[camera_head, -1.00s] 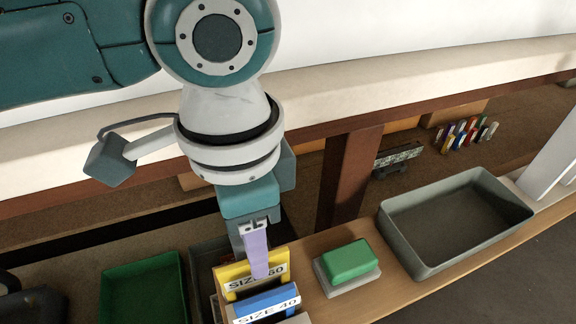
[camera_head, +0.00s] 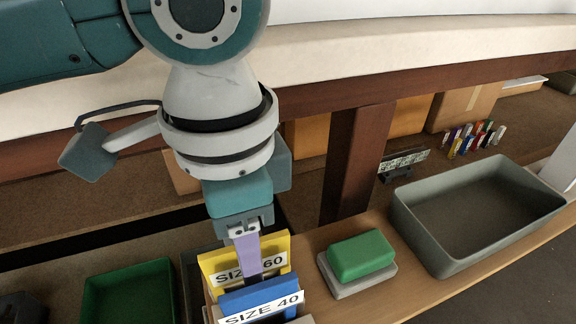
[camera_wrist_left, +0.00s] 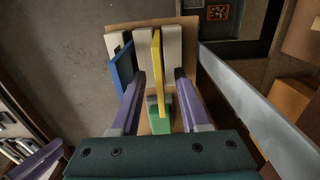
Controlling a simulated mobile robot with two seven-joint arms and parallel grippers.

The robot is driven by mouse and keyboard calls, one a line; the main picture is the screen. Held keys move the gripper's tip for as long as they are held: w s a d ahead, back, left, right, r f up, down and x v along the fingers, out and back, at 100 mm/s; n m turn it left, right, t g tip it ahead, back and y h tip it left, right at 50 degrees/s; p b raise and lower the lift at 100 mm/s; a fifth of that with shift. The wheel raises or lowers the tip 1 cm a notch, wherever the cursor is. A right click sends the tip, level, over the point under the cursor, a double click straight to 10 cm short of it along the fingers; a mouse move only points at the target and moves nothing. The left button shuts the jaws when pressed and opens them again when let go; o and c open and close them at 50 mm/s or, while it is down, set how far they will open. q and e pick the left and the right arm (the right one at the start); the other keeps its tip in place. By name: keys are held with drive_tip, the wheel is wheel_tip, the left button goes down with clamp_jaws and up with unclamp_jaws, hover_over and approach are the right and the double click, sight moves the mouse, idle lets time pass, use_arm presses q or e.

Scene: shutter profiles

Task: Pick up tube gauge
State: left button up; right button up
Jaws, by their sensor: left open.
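No part is marked as the tube gauge, and I cannot tell for sure which one it is. A yellow plate (camera_head: 218,262) labelled SIZE 60 and a blue plate (camera_head: 262,289) labelled SIZE 40 stand side by side in a holder. My left gripper (camera_head: 251,272) points down at them, its purple finger in front of the yellow plate. In the left wrist view, the open fingers (camera_wrist_left: 160,78) are on either side of the upright yellow plate (camera_wrist_left: 157,65). The blue plate (camera_wrist_left: 122,66) is outside the left finger. Contact is not clear.
A green block (camera_head: 361,254) rests on a grey base (camera_head: 345,284) on the wooden ledge. A grey tray (camera_head: 446,262) is at right, a green bin (camera_head: 128,296) at lower left. Small coloured pieces (camera_head: 470,140) stand farther back. A brown post (camera_head: 352,160) rises behind the ledge.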

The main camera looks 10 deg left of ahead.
use_arm(q)
drive_tip(key=shift+f+p, duration=0.25)
drive_tip(key=shift+p, duration=0.1)
idle(0.4)
clamp_jaws()
idle(0.5)
